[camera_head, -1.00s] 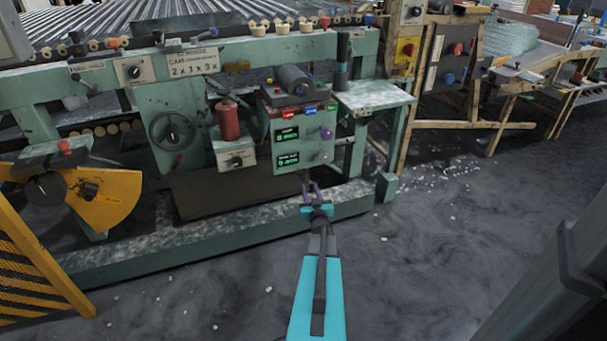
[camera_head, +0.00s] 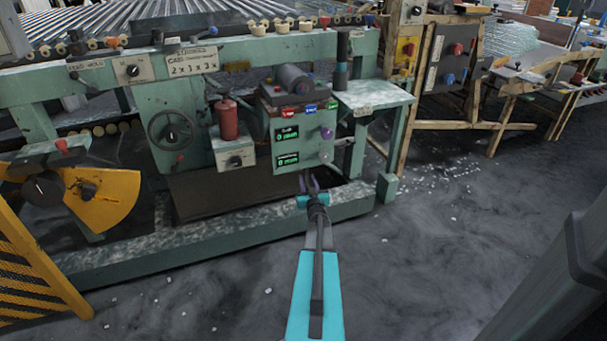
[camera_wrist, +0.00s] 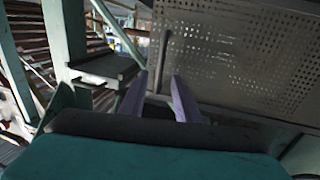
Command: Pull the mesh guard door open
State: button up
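A grey perforated mesh panel (camera_wrist: 235,62), which looks like the guard door, fills the upper right of the wrist view. A thin upright bar handle (camera_wrist: 163,62) stands near its left edge. My gripper (camera_wrist: 160,84) has its two purple fingers apart with nothing between them. In the picture the handle lies just beyond the gap between the fingertips; I see no contact. In the head view my gripper (camera_head: 311,183) is low in front of the green machine, below the control box (camera_head: 303,135). I cannot make out the mesh there; a dark brown panel (camera_head: 215,193) shows under the machine.
The machine's green lower beam (camera_head: 225,235) runs across in front. A green side table (camera_head: 372,97) stands right of the control box. A yellow mesh barrier (camera_head: 35,265) is at the left and a grey column at the right. The floor between is mostly clear.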

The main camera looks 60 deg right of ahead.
aim_at(304, 172)
jog(key=shift+b+x, duration=0.9)
jog(key=shift+x, duration=2.85)
grip_shut()
jog(key=shift+a, duration=0.35)
jog(key=shift+w, duration=0.15)
